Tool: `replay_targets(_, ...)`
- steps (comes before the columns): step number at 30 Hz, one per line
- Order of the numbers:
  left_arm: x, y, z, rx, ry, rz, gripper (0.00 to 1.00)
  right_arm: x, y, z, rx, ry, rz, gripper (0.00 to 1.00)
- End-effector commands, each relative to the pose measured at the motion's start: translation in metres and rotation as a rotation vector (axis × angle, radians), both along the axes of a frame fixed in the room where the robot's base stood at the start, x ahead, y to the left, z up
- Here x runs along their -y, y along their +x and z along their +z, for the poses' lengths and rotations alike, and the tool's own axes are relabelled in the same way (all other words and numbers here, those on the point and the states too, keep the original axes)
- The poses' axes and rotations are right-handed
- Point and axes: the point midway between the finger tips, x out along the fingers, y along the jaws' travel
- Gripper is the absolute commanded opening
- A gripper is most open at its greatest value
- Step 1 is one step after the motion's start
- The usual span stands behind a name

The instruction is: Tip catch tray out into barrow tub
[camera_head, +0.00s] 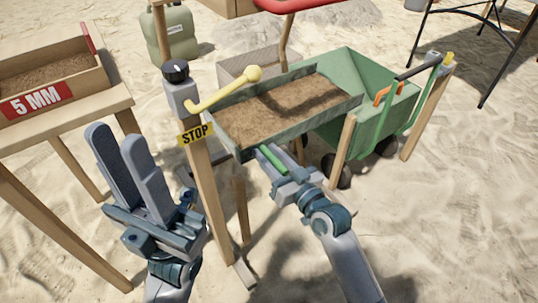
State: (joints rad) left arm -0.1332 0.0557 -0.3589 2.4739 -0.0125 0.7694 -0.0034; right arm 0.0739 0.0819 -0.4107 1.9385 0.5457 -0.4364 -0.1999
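The catch tray (312,122) is a shallow grey-green metal tray holding brown sand, in the middle of the head view. It looks roughly level. The barrow tub (350,62) is a deep green tub just behind and to the right of the tray. My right gripper (268,157) is at the tray's near edge, with its fingers around a green handle; the fingertips are partly hidden. My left gripper (116,136) is at the left, fingers pointing up and apart with nothing between them, clear of the tray.
A wooden post with a yellow STOP label (195,133) and a yellow lever (228,88) stands left of the tray. A wooden box marked 5 MM (38,101) sits on a stand at the left. A green jerrycan (170,37) stands behind. Sand covers the ground.

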Motion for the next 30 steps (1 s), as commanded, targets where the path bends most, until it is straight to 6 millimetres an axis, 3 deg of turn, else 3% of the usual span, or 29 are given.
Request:
replay_targets(1, 0.0, 0.001, -0.001, -0.003, 0.001, 0.001, 0.26, 0.0, 0.0, 0.0, 0.0, 0.0, 0.0, 0.19)
replay_targets(3, 0.0, 0.002, -0.001, -0.005, 0.002, 0.002, 0.26, 0.0, 0.0, 0.0, 0.0, 0.0, 0.0, 0.02)
replay_targets(4, 0.0, 0.002, -0.002, -0.006, 0.002, 0.002, 0.26, 0.0, 0.0, 0.0, 0.0, 0.0, 0.0, 0.0)
replay_targets(17, -0.001, 0.003, 0.002, -0.008, 0.014, 0.011, 0.26, 0.001, 0.0, 0.008, -0.009, 0.012, 0.0, 0.0)
replay_targets(23, -0.004, 0.001, 0.002, -0.029, 0.021, 0.023, 0.26, 0.002, 0.001, 0.021, -0.024, 0.035, 0.0, 0.0)
replay_targets(30, -0.007, 0.0, -0.013, -0.12, 0.058, 0.043, 0.26, 0.005, 0.003, 0.042, -0.054, 0.076, 0.0, 0.0)
